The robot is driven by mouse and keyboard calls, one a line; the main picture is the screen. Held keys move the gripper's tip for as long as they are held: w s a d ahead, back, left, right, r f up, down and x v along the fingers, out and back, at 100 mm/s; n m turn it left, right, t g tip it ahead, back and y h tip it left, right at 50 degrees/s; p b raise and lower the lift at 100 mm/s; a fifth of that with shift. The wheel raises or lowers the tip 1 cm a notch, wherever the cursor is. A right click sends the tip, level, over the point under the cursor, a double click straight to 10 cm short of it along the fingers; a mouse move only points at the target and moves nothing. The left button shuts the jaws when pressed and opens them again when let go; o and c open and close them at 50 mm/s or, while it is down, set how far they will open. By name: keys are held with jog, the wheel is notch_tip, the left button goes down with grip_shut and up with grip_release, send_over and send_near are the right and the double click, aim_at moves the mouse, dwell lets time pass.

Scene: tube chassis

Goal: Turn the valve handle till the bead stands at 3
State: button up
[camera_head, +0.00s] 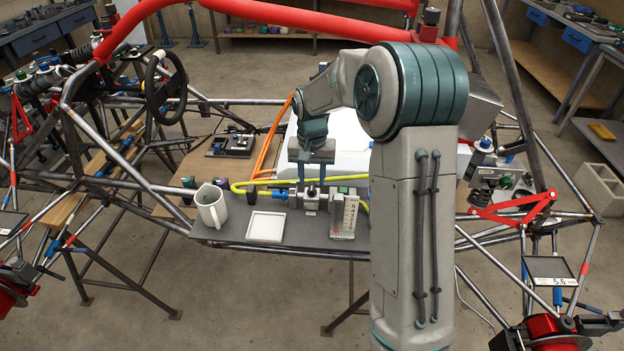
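The valve (312,196) is a small metal fitting on a pipe line near the back of the grey board. A blue section lies to its left and a yellow hose runs around it. A pale gauge plate (346,217) with a column of small marks stands just right of the valve. The marks and the bead are too small to read. My gripper (311,179) points down directly above the valve, close to its handle. The handle is largely hidden by it or too small to make out. I cannot tell whether the fingers are apart or touch the handle.
A white mug (211,205) stands on the grey board (233,226) at left. A shallow white tray (266,227) lies between mug and gauge. Chassis tubes, a steering wheel (165,87) and an orange hose (268,140) surround the board. My arm hides the area to the right.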

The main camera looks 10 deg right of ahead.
jog(key=shift+f, duration=1.2)
grip_shut()
jog(key=shift+n, duration=0.3)
jog(key=n, duration=0.4)
jog(key=shift+b, duration=0.3)
jog(key=n, duration=0.5)
jog(key=shift+n, duration=0.4)
